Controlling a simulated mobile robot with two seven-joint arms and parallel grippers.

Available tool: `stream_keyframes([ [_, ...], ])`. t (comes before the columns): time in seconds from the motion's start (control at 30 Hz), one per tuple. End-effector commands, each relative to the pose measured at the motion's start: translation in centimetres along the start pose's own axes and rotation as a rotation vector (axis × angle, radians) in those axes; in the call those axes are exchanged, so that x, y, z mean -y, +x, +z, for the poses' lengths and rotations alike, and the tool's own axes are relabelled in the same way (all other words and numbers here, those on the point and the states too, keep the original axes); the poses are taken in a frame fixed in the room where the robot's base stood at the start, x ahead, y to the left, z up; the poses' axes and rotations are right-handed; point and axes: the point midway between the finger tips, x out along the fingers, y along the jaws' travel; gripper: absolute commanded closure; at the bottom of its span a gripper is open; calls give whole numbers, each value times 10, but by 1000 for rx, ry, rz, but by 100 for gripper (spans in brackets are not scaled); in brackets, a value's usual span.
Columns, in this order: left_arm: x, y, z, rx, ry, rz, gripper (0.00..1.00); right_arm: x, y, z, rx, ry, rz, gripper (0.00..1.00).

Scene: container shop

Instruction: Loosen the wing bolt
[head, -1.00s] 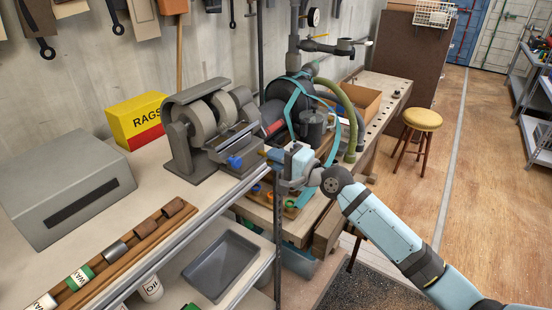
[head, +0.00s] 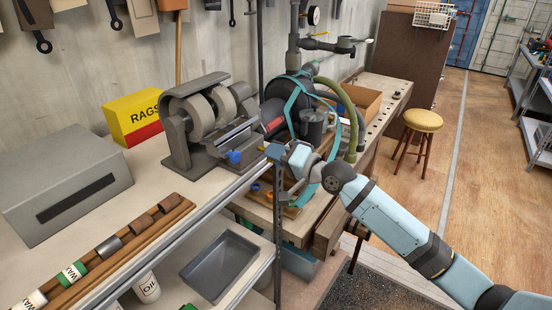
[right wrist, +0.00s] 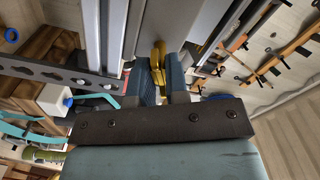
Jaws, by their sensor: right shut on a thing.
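The brass-yellow wing bolt (right wrist: 157,58) shows in the right wrist view between the two ribbed fingers of my right gripper (right wrist: 160,78). The fingers are shut on it, and they hide part of it. In the head view my right gripper (head: 274,153) reaches in from the right, beside the front right end of the grey bench grinder (head: 195,125). The bolt is too small and too covered to make out clearly there. My left gripper is not in view.
A blue knob (head: 235,157) sits on the grinder's front, close to my gripper. A perforated upright (head: 278,225) of the shelf stands just below the gripper. A yellow and red rags box (head: 135,118) and a grey metal box (head: 65,185) stand left on the bench.

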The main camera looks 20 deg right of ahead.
Motion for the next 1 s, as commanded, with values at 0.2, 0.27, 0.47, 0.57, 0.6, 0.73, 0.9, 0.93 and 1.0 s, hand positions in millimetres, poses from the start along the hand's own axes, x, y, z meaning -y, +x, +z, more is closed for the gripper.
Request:
stream_keyframes([
  [0.2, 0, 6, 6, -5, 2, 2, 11, -2, 0, 1, 2, -209, 1, 100],
  [0.27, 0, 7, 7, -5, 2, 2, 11, -2, 0, 1, 2, -266, 1, 100],
  [0.47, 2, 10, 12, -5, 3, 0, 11, -2, 0, 1, 2, -456, 1, 100],
  [0.57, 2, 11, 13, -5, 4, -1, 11, -1, 0, 1, 2, -551, 1, 100],
  [0.6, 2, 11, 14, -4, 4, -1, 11, -1, 0, 1, 3, -589, 1, 100],
  [0.73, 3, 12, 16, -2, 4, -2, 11, -1, 0, 1, 2, -708, 1, 100],
  [0.9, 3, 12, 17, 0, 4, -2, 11, -1, 0, 1, 3, -845, 1, 100],
  [0.93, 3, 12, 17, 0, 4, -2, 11, -1, 0, 1, 4, -866, 1, 100],
  [1.0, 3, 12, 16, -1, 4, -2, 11, -1, 0, 1, 2, -913, 1, 100],
])
